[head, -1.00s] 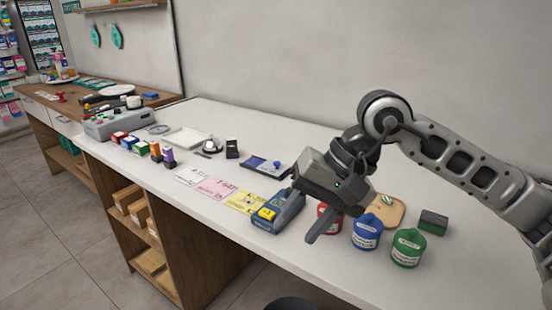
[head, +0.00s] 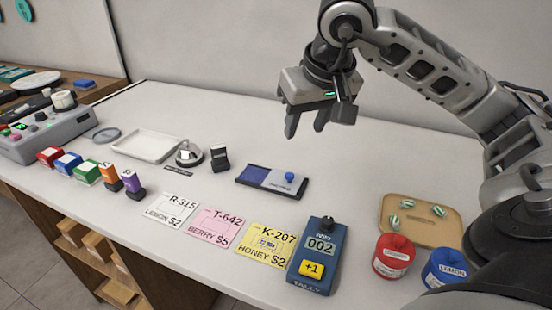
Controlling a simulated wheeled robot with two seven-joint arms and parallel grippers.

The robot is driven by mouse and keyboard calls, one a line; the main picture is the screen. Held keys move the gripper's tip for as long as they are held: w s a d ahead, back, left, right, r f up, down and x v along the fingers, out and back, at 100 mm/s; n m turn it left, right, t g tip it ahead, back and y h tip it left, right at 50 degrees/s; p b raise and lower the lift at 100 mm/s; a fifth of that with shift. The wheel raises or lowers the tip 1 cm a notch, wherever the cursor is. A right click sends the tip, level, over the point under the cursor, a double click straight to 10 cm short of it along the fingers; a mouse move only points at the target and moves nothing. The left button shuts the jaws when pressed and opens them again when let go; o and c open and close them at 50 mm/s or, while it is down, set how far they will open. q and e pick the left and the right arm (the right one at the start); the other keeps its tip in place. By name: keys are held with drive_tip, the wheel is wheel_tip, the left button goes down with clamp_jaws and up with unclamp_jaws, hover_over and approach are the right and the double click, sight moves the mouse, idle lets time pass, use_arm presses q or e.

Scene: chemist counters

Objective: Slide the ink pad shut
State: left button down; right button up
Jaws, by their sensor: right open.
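The ink pad (head: 272,180) lies flat on the white counter, right of the middle of the head view. Its dark blue pad surface shows at the left. A grey sliding lid with a blue knob covers the right part, so the pad is partly open. My right gripper (head: 306,132) hangs above and behind the ink pad, fingers pointing down, apart from it. Its two fingers are spread and nothing is between them. My left gripper is not in the view.
A tally counter (head: 318,257) and pink card (head: 215,226) lie in front. A wooden tray (head: 420,235) with striped sweets and red (head: 394,256) and blue (head: 444,269) jars stand at right. A bell (head: 188,155) and black stamp (head: 220,158) stand left. Counter around the pad is clear.

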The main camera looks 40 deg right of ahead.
sight(290, 174)
drive_tip(key=x, duration=1.4)
drive_tip(key=shift+s+f+b, duration=0.15)
drive_tip(key=shift+f+b, duration=0.25)
clamp_jaws()
